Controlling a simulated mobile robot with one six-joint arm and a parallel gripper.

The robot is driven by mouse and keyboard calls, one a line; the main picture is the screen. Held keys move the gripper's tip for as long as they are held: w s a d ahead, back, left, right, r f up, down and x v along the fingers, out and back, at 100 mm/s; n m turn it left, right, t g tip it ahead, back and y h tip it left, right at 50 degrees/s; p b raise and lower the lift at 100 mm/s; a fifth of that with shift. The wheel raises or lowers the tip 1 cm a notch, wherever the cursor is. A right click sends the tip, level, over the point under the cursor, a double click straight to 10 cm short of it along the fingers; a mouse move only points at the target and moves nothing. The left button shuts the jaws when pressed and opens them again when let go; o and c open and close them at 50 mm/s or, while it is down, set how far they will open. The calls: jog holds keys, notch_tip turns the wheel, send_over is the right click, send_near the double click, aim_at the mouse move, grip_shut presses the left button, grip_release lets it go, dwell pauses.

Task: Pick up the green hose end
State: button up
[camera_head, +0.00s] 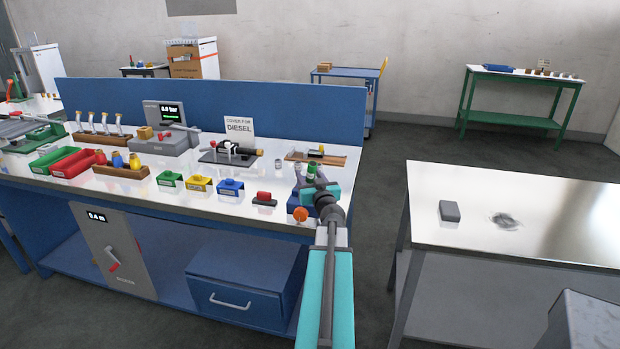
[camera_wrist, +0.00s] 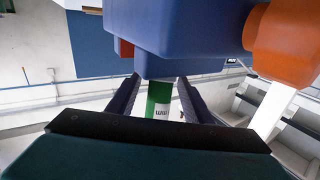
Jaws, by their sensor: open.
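A green piece (camera_wrist: 158,92) with a white printed label shows between the fingers of my gripper (camera_wrist: 159,84) in the wrist view. It looks like the green hose end. Its upper part is hidden behind a blue block (camera_wrist: 185,30). The fingers stand apart on either side of it, and I cannot tell whether they touch it. In the head view, my gripper (camera_head: 312,181) is at the right end of the blue bench, with a small green piece (camera_head: 311,169) showing at its tips.
The blue block (camera_head: 296,207) and an orange knob (camera_head: 300,214) are close beside my gripper. A red piece on a dark base (camera_head: 264,199) is to the left. The bench holds several colored holders and a DIESEL sign (camera_head: 239,127). A metal table (camera_head: 540,215) stands right, across a gap.

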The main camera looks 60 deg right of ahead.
jog(key=shift+p+x, duration=0.35)
jog(key=shift+x, duration=0.9)
grip_shut()
